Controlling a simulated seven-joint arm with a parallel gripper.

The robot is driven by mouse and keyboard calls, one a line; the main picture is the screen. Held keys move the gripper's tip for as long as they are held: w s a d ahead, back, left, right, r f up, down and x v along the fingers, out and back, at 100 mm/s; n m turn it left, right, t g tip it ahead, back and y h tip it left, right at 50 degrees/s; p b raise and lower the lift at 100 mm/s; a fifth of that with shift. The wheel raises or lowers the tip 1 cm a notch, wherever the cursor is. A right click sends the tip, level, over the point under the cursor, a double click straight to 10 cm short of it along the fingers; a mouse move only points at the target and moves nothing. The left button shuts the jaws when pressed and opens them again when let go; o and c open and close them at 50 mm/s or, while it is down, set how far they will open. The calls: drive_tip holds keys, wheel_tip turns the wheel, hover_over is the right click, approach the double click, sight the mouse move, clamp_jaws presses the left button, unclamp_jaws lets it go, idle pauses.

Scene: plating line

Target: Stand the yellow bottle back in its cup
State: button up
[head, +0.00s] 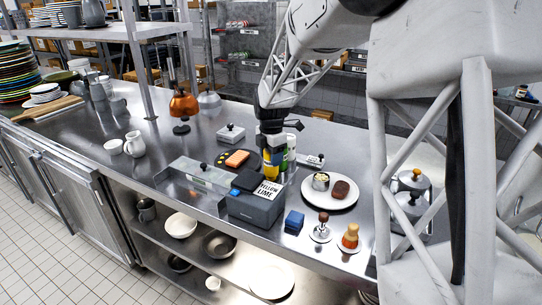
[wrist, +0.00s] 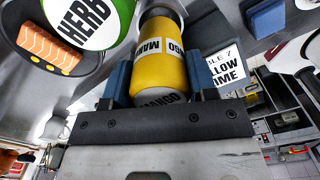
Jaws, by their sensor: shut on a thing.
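The yellow bottle (head: 270,170) is in my gripper (head: 270,150), above the counter behind the grey box. In the wrist view the bottle (wrist: 160,65) has a white band reading MANGO and lies between the two blue-grey fingers of my gripper (wrist: 162,82). The gripper is shut on it. A green bottle (head: 282,156) stands right beside it; in the wrist view this bottle (wrist: 92,15) is marked HERB.
A grey box (head: 250,210) with a card reading YELLOW LIME (head: 267,190) stands in front. An orange salmon-like piece (head: 237,158) lies to the left. A white plate (head: 330,201) with food is at right, near a blue block (head: 294,221). The left counter has free room.

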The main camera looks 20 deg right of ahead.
drive_tip(key=shift+f, duration=0.7)
idle(0.4)
drive_tip(key=o, duration=1.1)
drive_tip(key=shift+f, duration=0.1)
drive_tip(key=shift+r, duration=3.55)
